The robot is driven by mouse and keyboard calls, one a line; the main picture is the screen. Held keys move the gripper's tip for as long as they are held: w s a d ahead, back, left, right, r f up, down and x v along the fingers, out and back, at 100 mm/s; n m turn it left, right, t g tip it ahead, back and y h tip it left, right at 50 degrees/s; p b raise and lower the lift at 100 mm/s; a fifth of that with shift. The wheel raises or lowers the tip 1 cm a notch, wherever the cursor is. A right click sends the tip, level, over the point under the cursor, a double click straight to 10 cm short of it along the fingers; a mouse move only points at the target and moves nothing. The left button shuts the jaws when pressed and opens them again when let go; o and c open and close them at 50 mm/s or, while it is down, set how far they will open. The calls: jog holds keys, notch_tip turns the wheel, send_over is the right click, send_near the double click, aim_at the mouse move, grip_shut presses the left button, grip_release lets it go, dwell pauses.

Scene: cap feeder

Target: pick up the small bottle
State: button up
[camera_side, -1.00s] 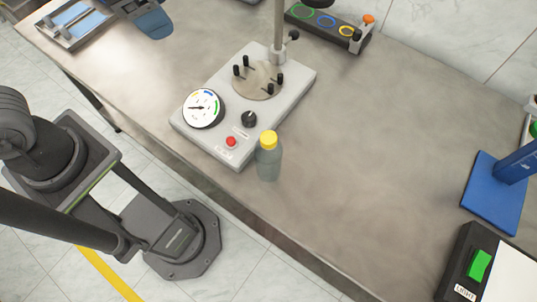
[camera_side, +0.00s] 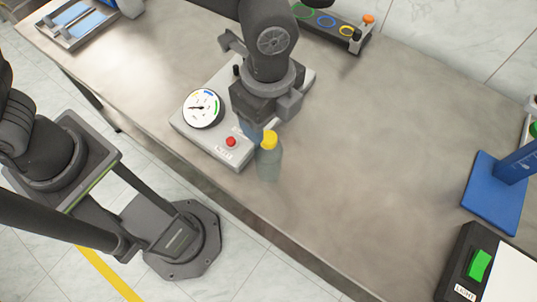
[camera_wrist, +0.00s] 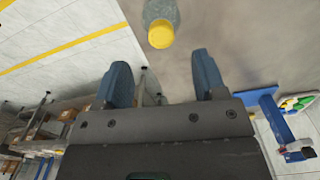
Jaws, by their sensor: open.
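The small bottle (camera_side: 268,160) is clear grey with a yellow cap and stands upright near the front edge of the table, beside the grey device. In the wrist view the bottle (camera_wrist: 160,20) is at the top, beyond the fingertips and roughly in line with the gap between them. My gripper (camera_side: 262,132) hangs over the front of the device, just behind and left of the bottle's cap. In the wrist view my gripper (camera_wrist: 162,75) shows two blue fingers spread apart with nothing between them. Whether a finger touches the bottle cannot be told from the side view.
The grey device (camera_side: 190,130) has a round dial (camera_side: 203,108) and a red button (camera_side: 231,142) close to my gripper. A blue stand (camera_side: 495,190) and a box with a green switch (camera_side: 479,265) are at the right. The table right of the bottle is clear.

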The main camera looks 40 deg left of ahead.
aim_at(269, 138)
jog(key=shift+f, duration=3.6)
grip_shut()
